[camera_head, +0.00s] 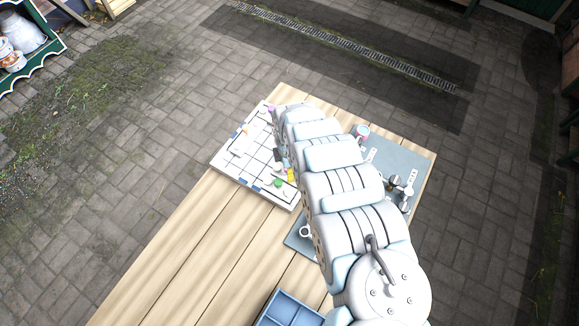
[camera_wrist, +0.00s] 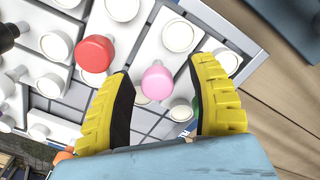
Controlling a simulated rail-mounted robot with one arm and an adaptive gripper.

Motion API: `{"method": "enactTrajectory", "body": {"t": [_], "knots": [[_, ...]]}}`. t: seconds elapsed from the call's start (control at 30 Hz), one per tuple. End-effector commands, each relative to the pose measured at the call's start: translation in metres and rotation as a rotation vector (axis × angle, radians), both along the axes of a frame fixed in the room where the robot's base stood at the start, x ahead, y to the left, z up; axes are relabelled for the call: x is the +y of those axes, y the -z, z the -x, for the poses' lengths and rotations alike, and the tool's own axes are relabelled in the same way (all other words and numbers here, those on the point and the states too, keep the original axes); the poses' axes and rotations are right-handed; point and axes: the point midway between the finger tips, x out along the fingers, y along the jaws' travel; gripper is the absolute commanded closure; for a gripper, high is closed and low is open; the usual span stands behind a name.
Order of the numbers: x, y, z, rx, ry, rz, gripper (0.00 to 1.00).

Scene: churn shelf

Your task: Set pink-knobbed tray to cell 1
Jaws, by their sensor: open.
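The pink knob (camera_wrist: 157,82) of the tray shows in the middle of the wrist view. White tray parts with pale round discs lie around it; I cannot clearly make out the outline of its own tray. My gripper (camera_wrist: 163,72) has yellow ribbed fingers, open, one on each side of the pink knob with visible gaps. A red knob (camera_wrist: 95,53) stands left of the left finger. In the head view, the white gridded board (camera_head: 235,160) lies on the wooden table, partly behind my arm, with small coloured pieces on it. I cannot tell which cell is cell 1.
The red knob and neighbouring white pieces crowd the left finger. A green piece (camera_wrist: 196,105) is partly hidden behind the right finger. A grey mat (camera_head: 415,160) with small items lies right of my arm. A blue divided box (camera_head: 290,308) is at the front. The wooden table (camera_head: 190,250) is bare at the front left.

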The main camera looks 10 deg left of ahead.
Motion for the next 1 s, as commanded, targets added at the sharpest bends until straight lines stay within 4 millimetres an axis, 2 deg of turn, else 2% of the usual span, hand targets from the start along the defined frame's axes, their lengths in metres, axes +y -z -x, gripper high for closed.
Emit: {"method": "enactTrajectory", "body": {"t": [0.27,0.67,0.83,1.0], "knots": [[0.000,-0.012,-0.001,-0.002,0.000,-0.001,0.42],[-0.002,-0.064,-0.002,-0.005,0.000,0.004,0.42],[-0.001,-0.092,-0.002,-0.006,0.001,0.000,0.42],[0.000,-0.103,-0.001,-0.002,-0.002,0.002,0.42]]}}
